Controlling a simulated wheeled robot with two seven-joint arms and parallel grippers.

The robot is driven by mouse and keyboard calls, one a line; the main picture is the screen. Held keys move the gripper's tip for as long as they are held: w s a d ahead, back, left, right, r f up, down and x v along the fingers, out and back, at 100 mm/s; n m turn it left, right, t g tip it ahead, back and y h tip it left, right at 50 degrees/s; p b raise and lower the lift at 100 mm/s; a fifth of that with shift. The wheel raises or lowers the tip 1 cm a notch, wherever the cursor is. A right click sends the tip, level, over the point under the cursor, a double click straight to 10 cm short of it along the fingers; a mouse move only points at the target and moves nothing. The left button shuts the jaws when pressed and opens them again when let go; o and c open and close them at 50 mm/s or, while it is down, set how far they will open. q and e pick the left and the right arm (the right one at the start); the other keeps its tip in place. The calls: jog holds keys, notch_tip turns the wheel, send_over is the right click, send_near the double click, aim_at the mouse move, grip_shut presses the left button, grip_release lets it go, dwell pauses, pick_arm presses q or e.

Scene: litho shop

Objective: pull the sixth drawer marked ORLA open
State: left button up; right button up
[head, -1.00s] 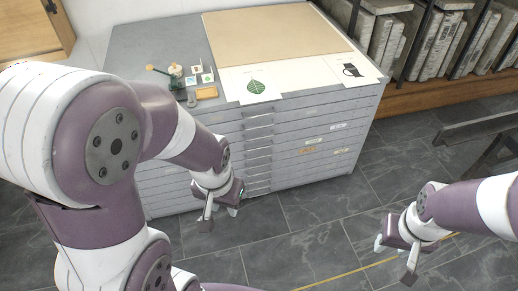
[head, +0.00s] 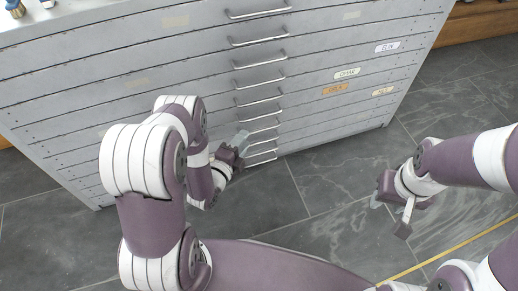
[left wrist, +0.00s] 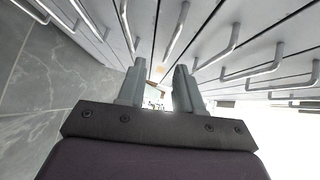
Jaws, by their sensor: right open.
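The grey flat-file cabinet (head: 190,72) fills the upper head view, with a column of bar handles down its front. An orange label (head: 334,89), which seems to read ORLA, sits on a lower-middle drawer right of the handles. All drawers look shut. My left gripper (head: 240,143) is close to the lower handles (head: 262,128), apart from or just at them; I cannot tell contact. In the left wrist view its two fingers (left wrist: 160,88) are spread with nothing clearly gripped, and handles run on both sides. My right gripper (head: 389,214) is open and empty, over the floor at right.
White labels, such as one reading ELIN (head: 387,46), mark other drawers. The tiled floor (head: 340,185) in front of the cabinet is clear. A wooden shelf base (head: 480,22) stands at upper right. Small items (head: 15,8) sit on the cabinet top at upper left.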

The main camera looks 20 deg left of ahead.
pick_arm(q)
jog(key=w+d+m+t+b, duration=0.2)
jog(key=w+t+b, duration=0.1)
jog(key=w+b, duration=0.4)
jog(key=shift+w+d+m, duration=0.3)
jog(key=shift+w+d, duration=0.1)
jog(key=shift+w, duration=0.75)
grip_shut()
pick_arm(e)
notch_tip(320, 180, down, 10)
